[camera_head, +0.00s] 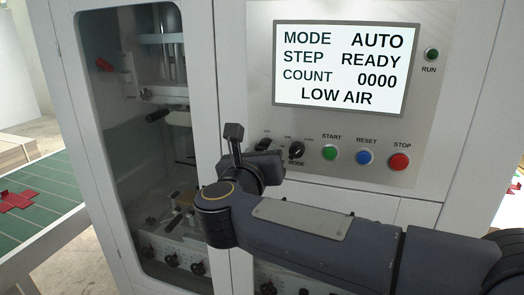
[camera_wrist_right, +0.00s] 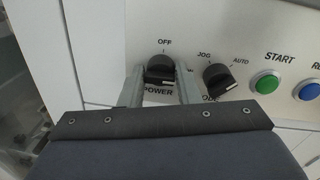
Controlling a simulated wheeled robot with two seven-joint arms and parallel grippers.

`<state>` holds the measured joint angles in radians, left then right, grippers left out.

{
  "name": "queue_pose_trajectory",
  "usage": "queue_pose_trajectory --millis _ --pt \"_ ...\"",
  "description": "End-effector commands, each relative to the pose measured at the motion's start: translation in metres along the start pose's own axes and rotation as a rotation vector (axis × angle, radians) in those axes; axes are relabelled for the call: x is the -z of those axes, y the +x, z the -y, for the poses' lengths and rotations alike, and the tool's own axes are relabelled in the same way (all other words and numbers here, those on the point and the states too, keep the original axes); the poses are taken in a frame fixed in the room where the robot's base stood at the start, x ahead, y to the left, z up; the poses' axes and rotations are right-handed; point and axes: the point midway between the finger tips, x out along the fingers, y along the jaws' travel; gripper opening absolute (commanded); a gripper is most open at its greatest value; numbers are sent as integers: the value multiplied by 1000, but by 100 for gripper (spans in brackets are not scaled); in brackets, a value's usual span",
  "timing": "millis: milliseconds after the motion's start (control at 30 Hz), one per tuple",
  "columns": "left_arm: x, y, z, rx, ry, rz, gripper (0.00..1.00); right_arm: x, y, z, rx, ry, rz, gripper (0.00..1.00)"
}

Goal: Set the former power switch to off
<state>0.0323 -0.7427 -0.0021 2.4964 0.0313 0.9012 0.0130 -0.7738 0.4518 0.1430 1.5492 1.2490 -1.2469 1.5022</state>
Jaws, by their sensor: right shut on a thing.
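The power switch, a black rotary knob (camera_wrist_right: 158,68), sits on the panel above the label POWER, with OFF printed above it. In the wrist view my right gripper (camera_wrist_right: 160,88) has one finger on each side of the knob and is shut on it. Which way the knob points is hard to tell, as the fingers and wrist cover part of it and its right-hand label. In the head view my right gripper (camera_head: 250,152) reaches the panel's lower left and hides most of the switch. My left gripper is not in view.
Right of the switch are the black MODE knob (camera_wrist_right: 218,77), green START (camera_head: 330,153), blue RESET (camera_head: 364,158) and red STOP (camera_head: 399,162) buttons. Above, the screen (camera_head: 340,68) reads AUTO, READY, 0000, LOW AIR. A windowed machine door (camera_head: 150,120) stands at left.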

Motion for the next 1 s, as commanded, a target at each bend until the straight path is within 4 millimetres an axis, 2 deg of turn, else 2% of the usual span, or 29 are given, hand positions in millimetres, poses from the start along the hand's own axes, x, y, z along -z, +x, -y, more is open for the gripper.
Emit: queue_pose_trajectory --millis 367,1000 --pt "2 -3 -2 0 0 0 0 -2 0 1 -1 -207 -12 7" --pt "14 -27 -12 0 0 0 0 -5 0 0 -9 -813 -47 7"
